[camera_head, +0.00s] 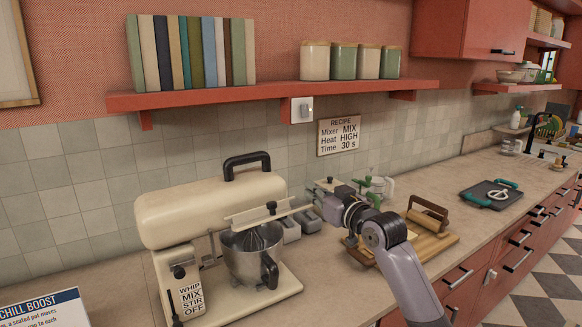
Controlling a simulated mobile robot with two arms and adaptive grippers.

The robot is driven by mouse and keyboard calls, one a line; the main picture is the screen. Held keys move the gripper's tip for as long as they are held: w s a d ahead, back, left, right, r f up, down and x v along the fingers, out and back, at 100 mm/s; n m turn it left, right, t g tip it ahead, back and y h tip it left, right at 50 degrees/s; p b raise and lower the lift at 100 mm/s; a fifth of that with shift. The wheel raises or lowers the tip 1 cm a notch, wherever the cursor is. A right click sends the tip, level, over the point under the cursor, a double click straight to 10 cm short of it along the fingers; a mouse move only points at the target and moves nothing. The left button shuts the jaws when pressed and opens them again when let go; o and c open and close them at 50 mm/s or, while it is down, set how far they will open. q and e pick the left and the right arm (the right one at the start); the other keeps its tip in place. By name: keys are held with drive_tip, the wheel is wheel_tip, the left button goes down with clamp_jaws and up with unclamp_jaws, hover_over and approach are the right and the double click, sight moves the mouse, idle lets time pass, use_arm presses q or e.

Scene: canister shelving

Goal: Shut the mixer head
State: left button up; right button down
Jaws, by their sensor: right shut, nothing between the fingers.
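The cream stand mixer stands on the counter at left centre. Its mixer head (200,208), with a black handle (246,164) on top, lies close to level; I cannot tell whether it is fully down. A whisk (258,240) hangs from it into the steel bowl (245,262). A cream strip with a black knob (271,207) crosses above the bowl. My right gripper (318,196) is shut and empty, to the right of the head and apart from it; its tips are small and partly unclear. My left gripper is out of view.
Grey containers (290,230) stand behind the bowl. A wooden board (432,243) with a wooden holder lies under my right arm. A dark tray (491,196) lies further right. A red shelf (270,93) with books and canisters hangs above the mixer. The front counter strip is clear.

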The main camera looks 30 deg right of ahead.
drive_tip(key=s+r+b, duration=0.2)
drive_tip(key=s+b, duration=0.1)
drive_tip(key=s, duration=0.6)
drive_tip(key=w+t+p, duration=0.1)
drive_tip(key=w, duration=0.2)
drive_tip(key=w+a+r+t+p, duration=0.1)
drive_tip(key=w, duration=0.1)
drive_tip(key=w+a+t+p, duration=0.1)
drive_tip(key=w+t, duration=0.1)
drive_tip(key=w, duration=0.1)
drive_tip(key=shift+w+r+n+y+p, duration=0.3)
drive_tip(key=shift+w+n+p, duration=0.05)
drive_tip(key=shift+n+p, duration=0.05)
drive_tip(key=shift+w+f, duration=0.15)
drive_tip(key=shift+w, duration=0.15)
use_arm(q)
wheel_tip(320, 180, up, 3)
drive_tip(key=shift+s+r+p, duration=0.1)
drive_tip(key=shift+p, duration=0.55)
use_arm(e)
drive_tip(key=f, duration=0.1)
drive_tip(key=s+f, duration=0.1)
drive_tip(key=f, duration=0.1)
drive_tip(key=shift+s+f, duration=0.25)
drive_tip(key=shift+f, duration=0.1)
